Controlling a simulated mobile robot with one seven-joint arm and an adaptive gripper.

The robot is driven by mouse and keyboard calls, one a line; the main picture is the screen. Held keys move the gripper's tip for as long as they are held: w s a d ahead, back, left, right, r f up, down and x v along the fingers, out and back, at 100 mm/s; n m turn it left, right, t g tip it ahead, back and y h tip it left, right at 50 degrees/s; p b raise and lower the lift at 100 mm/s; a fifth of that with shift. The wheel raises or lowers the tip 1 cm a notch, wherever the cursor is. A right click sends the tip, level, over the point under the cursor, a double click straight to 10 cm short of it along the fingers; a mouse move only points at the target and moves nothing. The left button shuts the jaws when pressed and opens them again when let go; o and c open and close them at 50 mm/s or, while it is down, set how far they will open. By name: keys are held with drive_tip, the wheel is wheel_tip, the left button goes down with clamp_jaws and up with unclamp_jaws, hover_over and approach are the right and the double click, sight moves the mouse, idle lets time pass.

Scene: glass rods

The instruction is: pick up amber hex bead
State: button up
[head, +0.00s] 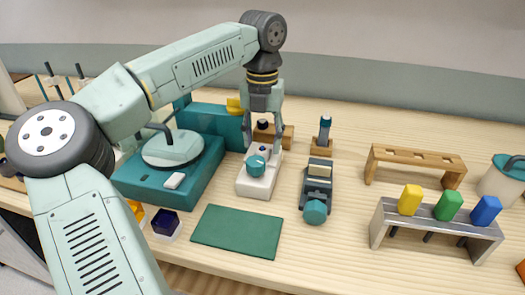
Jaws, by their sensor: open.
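An orange-amber piece (137,211) shows at the lower left, mostly hidden behind my arm. It looks like the amber hex bead, but its full shape cannot be made out. A dark purple hex piece (165,222) sits on a white base just to its right. My gripper (263,138) points down over the back middle of the table, its two fingers spread apart with nothing seen held. It is well to the right of and behind the amber piece, above or near a white device with a teal knob (256,165).
A teal machine with a round plate (172,150) stands left of my gripper. A green mat (238,231) lies in front. A grey-teal tool (316,190), a wooden rack (415,159) and a stand with yellow, green and blue blocks (437,220) are right.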

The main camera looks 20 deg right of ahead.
wheel_tip(320, 180, down, 2)
drive_tip(key=shift+f, duration=0.1)
clamp_jaws()
idle(0.6)
drive_tip(key=shift+r, duration=0.2)
